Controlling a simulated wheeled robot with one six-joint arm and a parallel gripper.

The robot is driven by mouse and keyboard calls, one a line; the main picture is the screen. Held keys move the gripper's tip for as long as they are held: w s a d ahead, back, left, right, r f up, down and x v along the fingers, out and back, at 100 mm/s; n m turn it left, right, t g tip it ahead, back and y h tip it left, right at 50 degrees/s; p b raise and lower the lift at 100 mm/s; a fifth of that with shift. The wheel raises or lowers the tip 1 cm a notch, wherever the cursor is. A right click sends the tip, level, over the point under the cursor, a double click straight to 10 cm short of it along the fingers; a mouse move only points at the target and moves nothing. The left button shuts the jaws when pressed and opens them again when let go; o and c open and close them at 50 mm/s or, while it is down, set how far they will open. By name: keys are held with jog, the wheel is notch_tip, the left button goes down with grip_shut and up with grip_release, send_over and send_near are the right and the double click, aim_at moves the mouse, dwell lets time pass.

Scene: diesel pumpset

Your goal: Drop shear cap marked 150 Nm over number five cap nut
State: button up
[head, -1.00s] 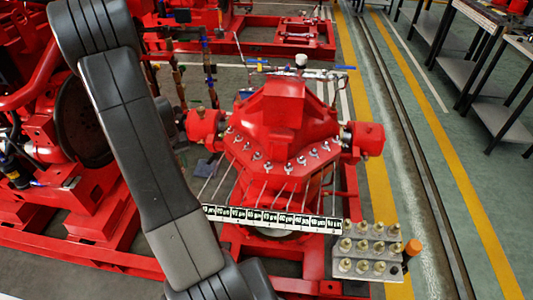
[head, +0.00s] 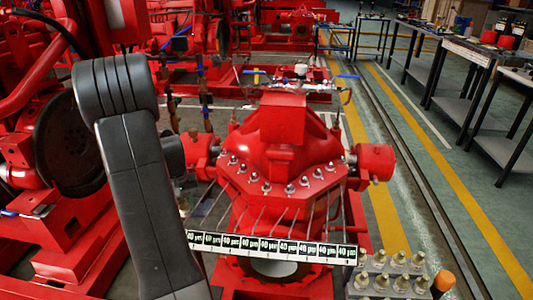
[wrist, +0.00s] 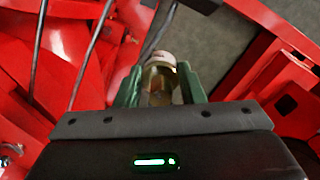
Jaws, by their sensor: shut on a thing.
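My gripper (wrist: 160,90) shows in the wrist view, its green fingers closed on a brass-coloured shear cap (wrist: 159,80) with a paler end. I cannot read a marking on that cap. Several silver cap nuts (head: 290,188) stand along the flange of the red pump casing (head: 280,150). A strip of labels (head: 270,246) hangs in front of them on thin rods; its labels look like "40 µm". I cannot tell which nut is number five.
A grey rack (head: 385,288) with several brass caps (head: 400,258) stands at the lower right, beside an orange-topped object (head: 443,281). Red machinery (head: 70,150) crowds the left. Dark tables (head: 470,60) stand at the right, with open green floor between.

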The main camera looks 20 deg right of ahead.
jog(key=d+r+m+p, duration=0.1)
jog(key=d+r+p, duration=0.35)
jog(key=d, duration=0.25)
jog(key=d+r+m+p, duration=0.1)
jog(key=d+r+p, duration=0.35)
jog(key=d, duration=0.25)
jog(key=m+p, duration=0.1)
jog(key=p, duration=0.9)
send_near(267, 182)
jog(key=shift+w, duration=0.1)
jog(key=shift+b, duration=0.35)
jog(key=shift+f+m, duration=0.15)
jog(key=shift+m, duration=0.25)
jog(key=shift+f+b, duration=2)
jog(key=shift+f, duration=0.65)
jog(key=shift+f+b, duration=0.55)
jog(key=o, duration=1.1)
jog(key=shift+c, duration=0.2)
